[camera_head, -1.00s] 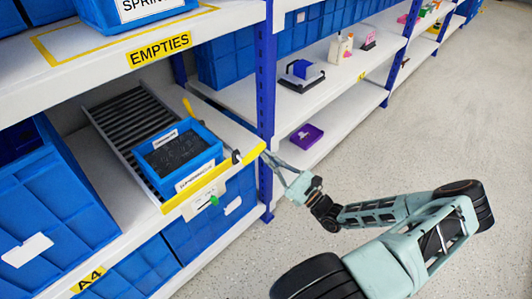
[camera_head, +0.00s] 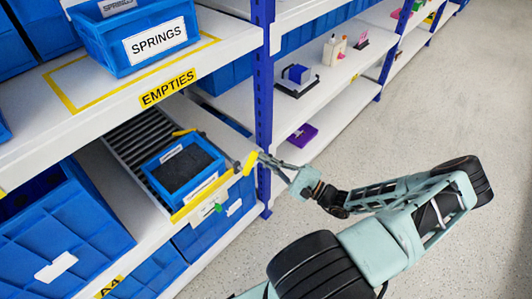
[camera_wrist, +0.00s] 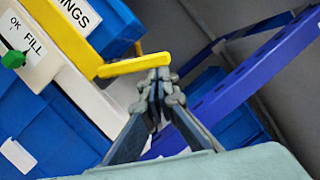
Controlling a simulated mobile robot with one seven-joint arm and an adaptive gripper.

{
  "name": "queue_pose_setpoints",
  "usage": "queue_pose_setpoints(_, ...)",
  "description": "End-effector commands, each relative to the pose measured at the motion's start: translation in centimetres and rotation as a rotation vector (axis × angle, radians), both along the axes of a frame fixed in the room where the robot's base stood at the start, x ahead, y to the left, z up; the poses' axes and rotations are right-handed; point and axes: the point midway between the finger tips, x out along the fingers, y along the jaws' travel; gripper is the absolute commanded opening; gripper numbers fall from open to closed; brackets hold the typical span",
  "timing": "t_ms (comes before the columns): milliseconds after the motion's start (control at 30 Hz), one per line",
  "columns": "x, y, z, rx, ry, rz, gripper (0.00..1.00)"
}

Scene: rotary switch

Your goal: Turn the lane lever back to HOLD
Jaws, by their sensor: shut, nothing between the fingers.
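The yellow lever (camera_head: 251,162) is at the right front corner of the roller lane (camera_head: 130,146). In the wrist view the yellow lever (camera_wrist: 135,66) lies across the picture, its right end at my fingertips. My gripper (camera_head: 263,157) reaches in from the right, shut with nothing held. In the wrist view my gripper (camera_wrist: 160,76) has its tips together at the lever's end, seemingly touching it. A blue bin (camera_head: 187,170) with dark contents sits in the lane. A thin yellow bar (camera_head: 184,132) shows behind it. No HOLD marking is readable.
A blue rack post (camera_head: 264,110) stands close to my gripper; it also shows in the wrist view (camera_wrist: 235,95). A green knob (camera_head: 218,208) sits on the white front label. A SPRINGS bin (camera_head: 130,38) stands above. The aisle floor (camera_head: 430,110) is open.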

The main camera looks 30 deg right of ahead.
Motion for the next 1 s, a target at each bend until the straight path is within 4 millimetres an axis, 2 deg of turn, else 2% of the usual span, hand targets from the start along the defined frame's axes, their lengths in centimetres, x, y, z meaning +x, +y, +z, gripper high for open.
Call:
queue_pose_setpoints(33,-0.1,0.2,0.9,-0.039,-0.014,-0.005,0.00)
queue_pose_setpoints(100,-0.3,0.6,1.2,-0.098,-0.037,-0.012,0.00)
queue_pose_setpoints(467,-0.9,1.9,2.0,-0.343,-0.128,-0.045,0.00)
queue_pose_setpoints(1000,-1.3,2.7,2.0,-0.343,-0.127,-0.045,0.00)
